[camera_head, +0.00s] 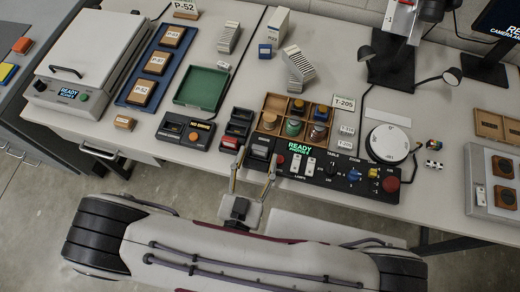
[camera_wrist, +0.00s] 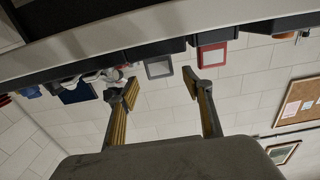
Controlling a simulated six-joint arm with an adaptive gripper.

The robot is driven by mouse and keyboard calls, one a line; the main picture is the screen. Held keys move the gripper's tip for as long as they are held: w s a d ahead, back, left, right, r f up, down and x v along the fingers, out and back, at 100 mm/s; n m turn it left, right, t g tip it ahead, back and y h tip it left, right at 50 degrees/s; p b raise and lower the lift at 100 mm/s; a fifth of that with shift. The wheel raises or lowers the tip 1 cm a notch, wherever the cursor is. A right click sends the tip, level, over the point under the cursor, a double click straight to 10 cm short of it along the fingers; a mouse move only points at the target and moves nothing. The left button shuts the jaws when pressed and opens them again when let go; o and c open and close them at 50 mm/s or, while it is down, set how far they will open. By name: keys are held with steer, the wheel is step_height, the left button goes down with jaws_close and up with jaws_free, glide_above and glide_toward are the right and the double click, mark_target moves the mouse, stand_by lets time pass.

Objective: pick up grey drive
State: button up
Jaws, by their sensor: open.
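In the wrist view the grey drive's square grey-framed face (camera_wrist: 158,68) lies beyond the gap between the open fingertips (camera_wrist: 158,88). The fingers look apart from it.
The control panel (camera_head: 335,172) with buttons is close on the right. A wooden compartment tray (camera_head: 296,119) with round items lies behind.

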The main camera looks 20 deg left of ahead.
mark_target(259, 151)
steer(key=shift+w, duration=1.75)
steer(key=c, duration=1.2)
